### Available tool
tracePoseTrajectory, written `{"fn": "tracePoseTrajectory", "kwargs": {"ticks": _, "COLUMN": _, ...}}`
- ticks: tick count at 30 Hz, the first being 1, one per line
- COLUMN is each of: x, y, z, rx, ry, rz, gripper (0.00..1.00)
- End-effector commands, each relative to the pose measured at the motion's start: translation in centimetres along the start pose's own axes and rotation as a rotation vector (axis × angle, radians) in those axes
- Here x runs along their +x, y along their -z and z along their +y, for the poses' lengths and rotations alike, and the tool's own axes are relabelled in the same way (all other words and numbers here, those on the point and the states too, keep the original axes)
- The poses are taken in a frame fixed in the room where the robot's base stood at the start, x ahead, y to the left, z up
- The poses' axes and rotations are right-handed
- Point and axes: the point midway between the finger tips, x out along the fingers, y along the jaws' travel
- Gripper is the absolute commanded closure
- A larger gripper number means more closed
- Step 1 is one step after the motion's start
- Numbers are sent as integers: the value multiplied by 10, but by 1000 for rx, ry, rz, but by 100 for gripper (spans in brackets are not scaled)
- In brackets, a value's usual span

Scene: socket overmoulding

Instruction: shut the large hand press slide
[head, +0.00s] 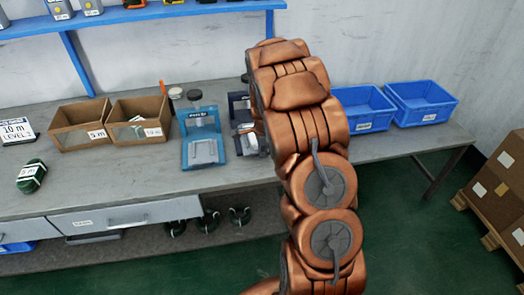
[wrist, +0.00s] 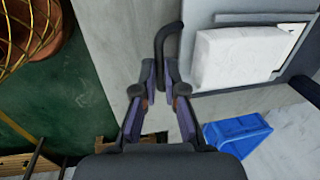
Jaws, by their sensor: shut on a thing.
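The large hand press (head: 238,98), dark blue, stands on the bench and is largely hidden behind my arm in the head view. In the wrist view its grey slide plate (wrist: 202,14) carries a white block (wrist: 237,55). A black bent handle (wrist: 161,42) stands at the plate's left edge. My gripper (wrist: 161,76) is shut on this handle, with one finger on each side of it. My gripper is hidden behind my arm in the head view. How far the slide is out cannot be told.
A lighter blue press (head: 186,150) stands just left. Two cardboard boxes (head: 80,138) are further left. Blue bins (head: 362,122) stand on the bench at right, and a blue bin (wrist: 238,132) shows in the wrist view. A blue shelf (head: 150,12) runs above.

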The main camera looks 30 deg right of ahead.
Motion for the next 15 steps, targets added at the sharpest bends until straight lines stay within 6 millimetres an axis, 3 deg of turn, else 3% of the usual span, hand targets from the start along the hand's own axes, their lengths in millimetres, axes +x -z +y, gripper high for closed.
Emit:
{"fn": "tracePoseTrajectory", "kwargs": {"ticks": 5, "x": 0, "y": 0, "z": -4, "rx": 0, "ry": 4, "rz": 1, "gripper": 100}}
{"fn": "tracePoseTrajectory", "kwargs": {"ticks": 15, "x": 8, "y": 2, "z": -38, "rx": 0, "ry": 4, "rz": 2, "gripper": 100}}
